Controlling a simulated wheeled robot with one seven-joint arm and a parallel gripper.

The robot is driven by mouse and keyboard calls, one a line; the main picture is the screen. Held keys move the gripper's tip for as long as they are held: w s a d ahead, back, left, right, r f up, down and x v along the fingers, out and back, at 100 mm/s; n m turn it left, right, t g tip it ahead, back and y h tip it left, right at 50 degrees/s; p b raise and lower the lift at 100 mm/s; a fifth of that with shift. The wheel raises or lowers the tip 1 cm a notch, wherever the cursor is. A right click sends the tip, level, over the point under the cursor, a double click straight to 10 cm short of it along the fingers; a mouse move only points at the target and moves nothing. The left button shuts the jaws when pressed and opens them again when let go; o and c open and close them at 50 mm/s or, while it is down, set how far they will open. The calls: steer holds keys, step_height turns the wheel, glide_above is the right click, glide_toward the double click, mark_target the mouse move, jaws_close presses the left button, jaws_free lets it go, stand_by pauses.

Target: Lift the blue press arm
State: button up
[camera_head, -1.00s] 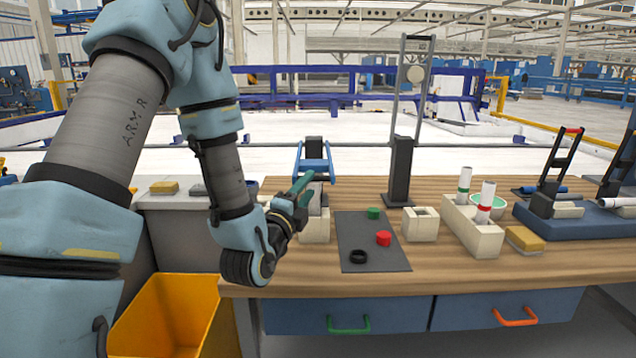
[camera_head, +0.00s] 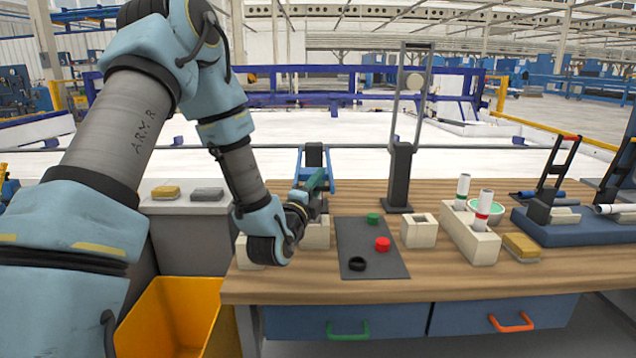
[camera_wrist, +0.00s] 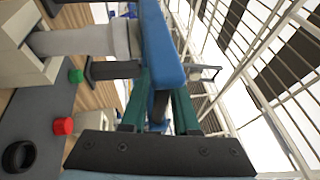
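The blue press arm (camera_head: 329,162) is a blue frame on a dark post at the back left of the bench, partly hidden by my gripper. In the wrist view its blue bar (camera_wrist: 160,45) runs from the top edge down to the fingertips. My gripper (camera_head: 319,178) has green fingers and is close to the arm. In the wrist view the fingers (camera_wrist: 162,92) are apart, with the bar's lower end and a dark part showing at the gap. I cannot tell whether they touch the bar. A pale pipe (camera_wrist: 80,41) sits in a beige block (camera_wrist: 22,50) beside the arm.
A grey mat (camera_head: 372,263) holds a green cap (camera_head: 373,218), a red cap (camera_head: 382,244) and a black ring (camera_head: 357,264). A taller dark press (camera_head: 400,178) stands behind it. A beige block with two pipes (camera_head: 470,236) and a yellow sponge (camera_head: 522,247) are further right.

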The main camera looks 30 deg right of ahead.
jaws_close()
stand_by(1.1)
